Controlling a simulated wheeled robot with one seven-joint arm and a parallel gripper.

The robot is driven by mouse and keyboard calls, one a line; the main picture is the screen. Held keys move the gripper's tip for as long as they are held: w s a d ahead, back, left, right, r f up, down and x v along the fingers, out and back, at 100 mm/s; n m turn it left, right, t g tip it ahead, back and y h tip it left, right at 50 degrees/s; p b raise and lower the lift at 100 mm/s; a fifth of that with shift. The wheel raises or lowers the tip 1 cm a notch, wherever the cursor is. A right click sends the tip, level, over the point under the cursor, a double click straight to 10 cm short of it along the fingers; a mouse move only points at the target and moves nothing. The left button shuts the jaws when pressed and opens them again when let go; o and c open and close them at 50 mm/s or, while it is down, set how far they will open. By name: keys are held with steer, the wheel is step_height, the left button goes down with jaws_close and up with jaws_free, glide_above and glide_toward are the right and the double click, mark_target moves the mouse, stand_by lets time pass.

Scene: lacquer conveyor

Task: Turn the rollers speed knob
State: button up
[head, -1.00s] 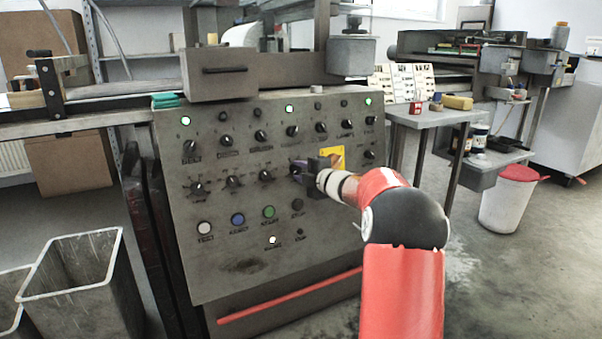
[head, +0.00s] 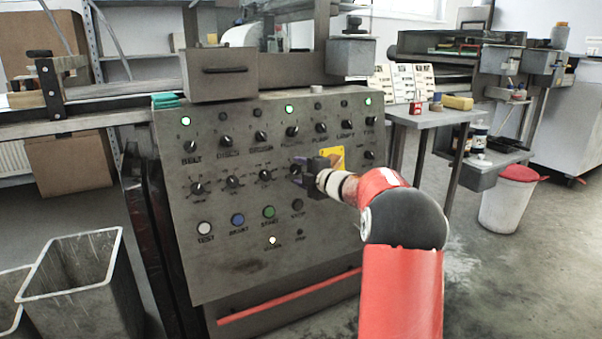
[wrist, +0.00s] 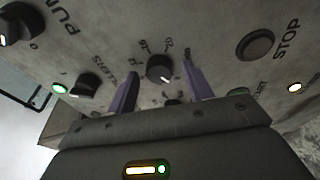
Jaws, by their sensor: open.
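The rollers speed knob (wrist: 160,68) is a round black dial with a white pointer line and a numbered scale around it. In the wrist view it shows between the tips of my gripper's two purple fingers (wrist: 161,66), with a gap on each side. My gripper (head: 302,168) is open. In the head view it is at the panel, at the right end of the dial row, and largely covers the knob. I cannot tell how far the fingertips are from the panel face.
The grey control panel (head: 245,195) carries several other controls close by. The rollers switch (wrist: 82,85) has a lit green lamp (wrist: 60,88). The stop button (wrist: 256,45) lies on the other side. Grey bins (head: 75,290) stand at lower left; a side table (head: 430,115) stands right.

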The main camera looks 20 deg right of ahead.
steer(key=v, duration=0.7)
steer(key=shift+s, duration=0.4)
steer(key=s+a+r+m+g+h+p, duration=0.2)
steer(key=s+a+r+m+h+p, duration=0.1)
steer(key=s+a+r+m+h, duration=0.55)
steer(key=s+a+f+m+g+y+p, duration=0.1)
steer(key=s+a+f+m+g, duration=0.2)
steer(key=s, duration=0.7)
steer(key=s+a+f+m+g+y+p, duration=0.1)
steer(key=s+a+f+m+g+y, duration=0.1)
steer(key=s+a, duration=0.5)
steer(key=s+a+f+m+g+y+p, duration=0.1)
steer(key=s+a+f+m+g, duration=0.2)
steer(key=s, duration=1)
steer(key=a+f+m, duration=0.1)
steer(key=a+m, duration=0.1)
steer(key=m, duration=0.1)
steer(key=shift+f+g+y+p, duration=0.35)
steer(key=shift+g, duration=0.05)
steer(key=shift+c, duration=0.2)
